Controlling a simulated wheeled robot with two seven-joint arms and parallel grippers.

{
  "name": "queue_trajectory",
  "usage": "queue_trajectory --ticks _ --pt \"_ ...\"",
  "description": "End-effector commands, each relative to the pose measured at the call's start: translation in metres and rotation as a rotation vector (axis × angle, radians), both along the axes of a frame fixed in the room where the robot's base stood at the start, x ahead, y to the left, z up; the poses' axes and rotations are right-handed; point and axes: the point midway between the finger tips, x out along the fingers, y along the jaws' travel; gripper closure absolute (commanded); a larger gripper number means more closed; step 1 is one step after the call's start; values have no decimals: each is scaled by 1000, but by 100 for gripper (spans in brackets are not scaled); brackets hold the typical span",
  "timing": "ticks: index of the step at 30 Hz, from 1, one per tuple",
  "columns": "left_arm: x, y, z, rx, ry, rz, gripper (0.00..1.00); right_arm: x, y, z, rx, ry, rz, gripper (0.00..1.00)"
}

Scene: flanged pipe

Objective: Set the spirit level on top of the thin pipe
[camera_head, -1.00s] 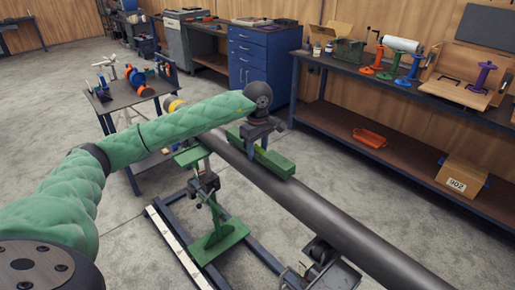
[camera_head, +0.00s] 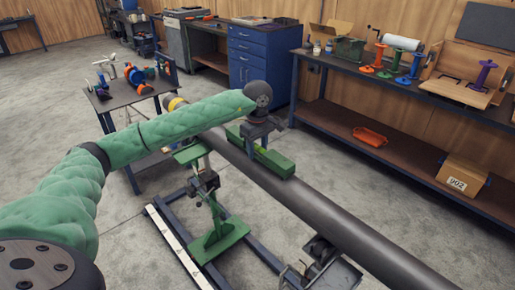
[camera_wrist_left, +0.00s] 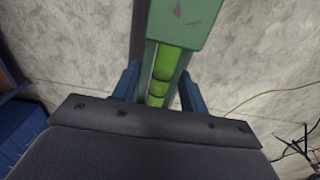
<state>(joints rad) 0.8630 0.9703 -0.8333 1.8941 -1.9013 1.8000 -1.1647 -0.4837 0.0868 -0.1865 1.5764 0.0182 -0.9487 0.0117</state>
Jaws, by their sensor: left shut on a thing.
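The green spirit level (camera_head: 277,163) is at the dark thin pipe (camera_head: 345,219), lying lengthwise along its upper side. I cannot tell whether it touches the pipe or hangs just above it. My left gripper (camera_head: 257,143) points down and is shut on the level near its middle. In the left wrist view the level (camera_wrist_left: 188,18) shows its yellow-green vial between the two blue fingers (camera_wrist_left: 158,88). The pipe's dark edge shows just behind it. My right gripper is not in view.
A green pipe stand (camera_head: 217,240) and a dark metal support frame are under the pipe. A small table (camera_head: 125,98) with tools stands at the left. A long workbench (camera_head: 400,88) with spools is along the right wall. The floor between is clear.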

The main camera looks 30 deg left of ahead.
Motion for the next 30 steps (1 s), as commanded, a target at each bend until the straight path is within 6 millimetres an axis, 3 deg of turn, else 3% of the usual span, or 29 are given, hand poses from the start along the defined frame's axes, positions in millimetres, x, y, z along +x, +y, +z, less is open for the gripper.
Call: queue_trajectory --ticks 30 --pt "0 0 0 1 -1 0 94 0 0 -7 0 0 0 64"
